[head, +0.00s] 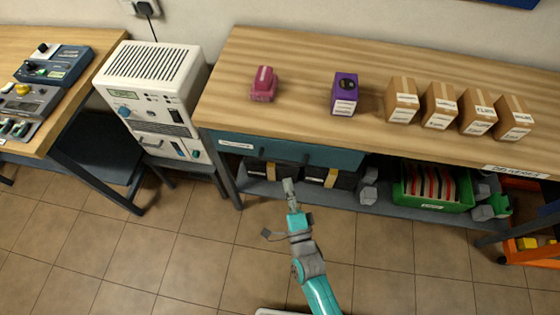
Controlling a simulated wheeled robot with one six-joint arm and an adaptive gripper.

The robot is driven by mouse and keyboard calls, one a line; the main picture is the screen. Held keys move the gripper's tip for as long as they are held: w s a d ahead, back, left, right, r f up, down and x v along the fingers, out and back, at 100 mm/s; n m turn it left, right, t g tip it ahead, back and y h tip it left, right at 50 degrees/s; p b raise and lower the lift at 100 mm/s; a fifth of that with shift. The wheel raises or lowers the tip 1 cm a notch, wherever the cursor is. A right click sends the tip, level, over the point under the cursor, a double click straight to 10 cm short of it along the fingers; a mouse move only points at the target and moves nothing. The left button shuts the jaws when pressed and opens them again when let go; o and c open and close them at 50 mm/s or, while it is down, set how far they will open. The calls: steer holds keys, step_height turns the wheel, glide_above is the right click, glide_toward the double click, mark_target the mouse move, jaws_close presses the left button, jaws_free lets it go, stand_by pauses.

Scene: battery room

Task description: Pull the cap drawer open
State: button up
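The teal drawer front (280,148) sits under the near edge of the wooden bench, at its left end. It looks closed. A white label (236,145) is at its left end, too small to read. Small dark parts show on the front, perhaps a handle. My gripper (288,184) is in front of and below the drawer front in the picture, apparently apart from it. Its fingers are too small to tell whether they are open or shut. I see nothing held in it.
The wooden bench top (300,60) carries a pink item (264,84), a purple box (344,93) and several cardboard boxes (402,99). Dark boxes and a green crate (432,204) stand on the shelf below. A white cabinet (150,95) is at left. The tiled floor in front is clear.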

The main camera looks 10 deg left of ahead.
mark_target(282, 161)
steer(key=x, duration=0.8)
steer(key=shift+w, duration=0.3)
jaws_close()
